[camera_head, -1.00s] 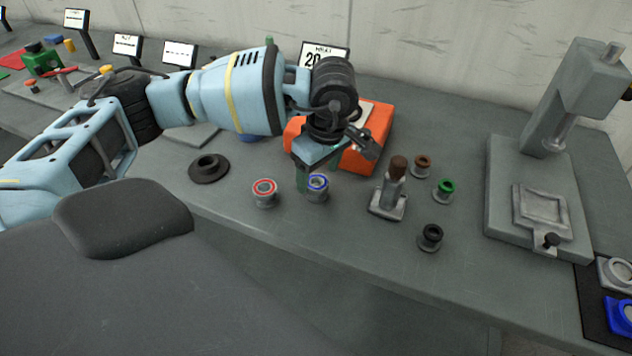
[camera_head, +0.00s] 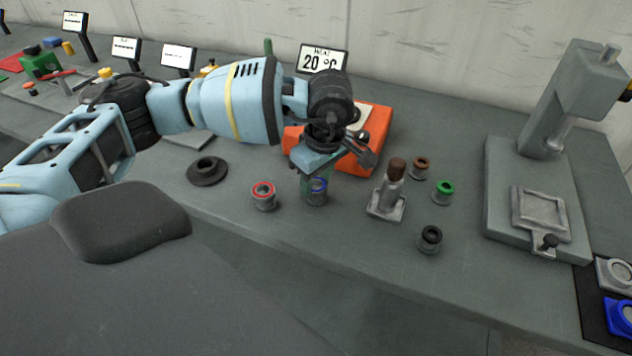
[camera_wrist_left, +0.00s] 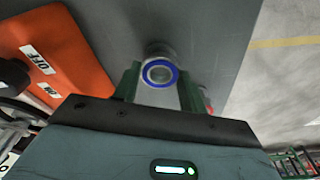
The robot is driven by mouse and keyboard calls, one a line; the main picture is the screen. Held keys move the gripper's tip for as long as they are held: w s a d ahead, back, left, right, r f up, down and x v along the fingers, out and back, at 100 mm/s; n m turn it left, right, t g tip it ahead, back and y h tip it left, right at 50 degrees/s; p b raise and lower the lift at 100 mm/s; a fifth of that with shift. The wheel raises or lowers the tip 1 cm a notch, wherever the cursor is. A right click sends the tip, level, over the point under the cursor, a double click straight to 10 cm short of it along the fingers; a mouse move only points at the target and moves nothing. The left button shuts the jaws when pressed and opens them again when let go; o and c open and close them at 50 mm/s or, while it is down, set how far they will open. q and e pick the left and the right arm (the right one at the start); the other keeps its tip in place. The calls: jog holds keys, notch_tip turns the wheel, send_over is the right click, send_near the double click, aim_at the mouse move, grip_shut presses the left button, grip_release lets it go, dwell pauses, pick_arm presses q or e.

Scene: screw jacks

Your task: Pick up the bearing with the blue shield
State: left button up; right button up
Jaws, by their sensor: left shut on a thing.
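The bearing with the blue shield (camera_head: 317,187) is at the front of the bench, on its small grey stand (camera_head: 316,198). My left gripper (camera_head: 317,182) comes down over it from above and partly hides it. In the left wrist view the blue-ringed bearing (camera_wrist_left: 159,73) sits between the two green fingers of my left gripper (camera_wrist_left: 160,85), which is shut on it. A gap between bearing and stand cannot be made out. My right gripper does not show.
A red-ringed bearing (camera_head: 264,190) stands close to the left. An orange box (camera_head: 372,147) is behind. An upright tool with a brown top (camera_head: 388,191) and green (camera_head: 443,187), brown (camera_head: 419,164) and black (camera_head: 430,235) pieces stand right. A press (camera_head: 540,170) is further right.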

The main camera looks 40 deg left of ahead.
pick_arm(q)
jog(key=shift+r, duration=0.1)
jog(key=shift+r, duration=0.5)
notch_tip(320, 180, up, 2)
jog(key=shift+r, duration=0.1)
jog(key=s+d+r+b, duration=0.1)
jog(key=s+d, duration=0.2)
jog(key=s, duration=1.2)
jog(key=shift+s+r, duration=0.3)
jog(key=shift+s, duration=0.1)
